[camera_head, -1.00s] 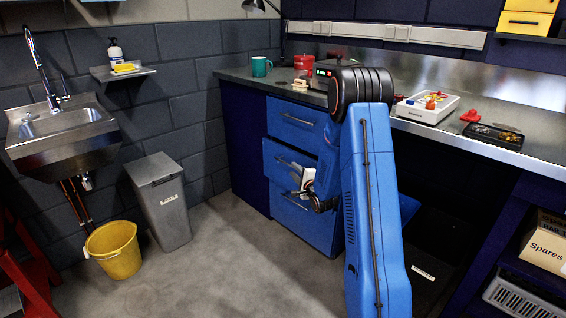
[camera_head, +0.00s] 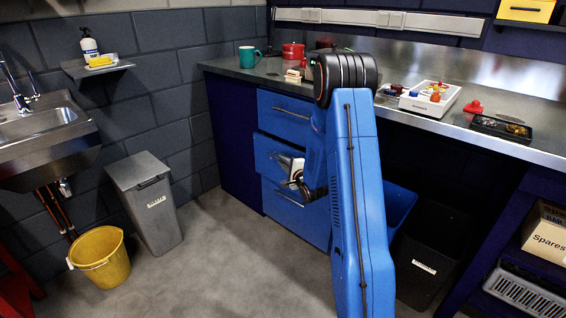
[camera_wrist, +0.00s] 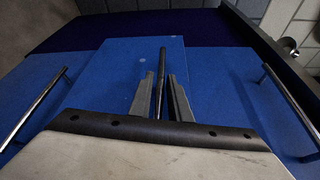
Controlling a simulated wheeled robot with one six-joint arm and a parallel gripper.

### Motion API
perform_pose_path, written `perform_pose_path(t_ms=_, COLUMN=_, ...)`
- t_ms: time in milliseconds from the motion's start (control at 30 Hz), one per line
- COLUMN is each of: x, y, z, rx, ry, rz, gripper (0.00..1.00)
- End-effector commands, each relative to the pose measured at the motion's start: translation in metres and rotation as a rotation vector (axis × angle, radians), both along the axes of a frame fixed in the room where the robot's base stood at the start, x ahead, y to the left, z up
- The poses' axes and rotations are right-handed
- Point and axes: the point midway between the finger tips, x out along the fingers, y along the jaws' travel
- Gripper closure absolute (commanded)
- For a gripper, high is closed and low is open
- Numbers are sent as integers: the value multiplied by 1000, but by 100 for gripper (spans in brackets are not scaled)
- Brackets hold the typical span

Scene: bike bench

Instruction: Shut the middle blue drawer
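The middle blue drawer (camera_head: 264,152) stands out a little from the blue cabinet, between the top drawer (camera_head: 284,112) and the bottom drawer (camera_head: 281,204). My gripper (camera_head: 284,160) is at its front; my arm hides the drawer's right part. In the wrist view, the middle drawer's front (camera_wrist: 110,75) lies straight ahead. Its dark bar handle (camera_wrist: 162,62) runs between my two grey fingers (camera_wrist: 160,92). Gaps show on both sides of the handle, so the gripper looks open around it. Whether a finger touches the handle is unclear.
The bench top (camera_head: 229,69) carries a green mug (camera_head: 247,56), a red pot (camera_head: 292,51) and a white tray (camera_head: 430,98). A grey bin (camera_head: 147,205) and a yellow bucket (camera_head: 101,257) stand left. The floor before the drawers is clear. A dark bin (camera_head: 430,245) stands under the bench.

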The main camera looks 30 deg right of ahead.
Motion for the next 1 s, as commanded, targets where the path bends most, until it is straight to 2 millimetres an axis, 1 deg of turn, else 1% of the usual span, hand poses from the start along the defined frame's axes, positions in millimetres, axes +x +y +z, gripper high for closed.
perform_pose_path(t_ms=33, x=0, y=0, z=0, rx=0, ry=0, rz=0, gripper=96)
perform_pose_path(t_ms=67, x=0, y=0, z=0, rx=0, ry=0, rz=0, gripper=100)
perform_pose_path(t_ms=267, x=0, y=-1, z=0, rx=0, ry=0, rz=0, gripper=100)
perform_pose_path(t_ms=367, x=3, y=-9, z=0, rx=0, ry=-1, rz=-1, gripper=100)
perform_pose_path(t_ms=500, x=11, y=-29, z=0, rx=1, ry=-1, rz=-2, gripper=100)
perform_pose_path(t_ms=600, x=14, y=-40, z=-1, rx=0, ry=0, rz=-2, gripper=100)
perform_pose_path(t_ms=867, x=15, y=-42, z=0, rx=0, ry=1, rz=-3, gripper=100)
perform_pose_path(t_ms=900, x=15, y=-42, z=0, rx=0, ry=0, rz=-3, gripper=84)
perform_pose_path(t_ms=933, x=15, y=-42, z=0, rx=0, ry=0, rz=-3, gripper=77)
perform_pose_path(t_ms=967, x=15, y=-42, z=0, rx=0, ry=-1, rz=-2, gripper=72)
perform_pose_path(t_ms=1000, x=15, y=-42, z=0, rx=0, ry=-1, rz=-2, gripper=72)
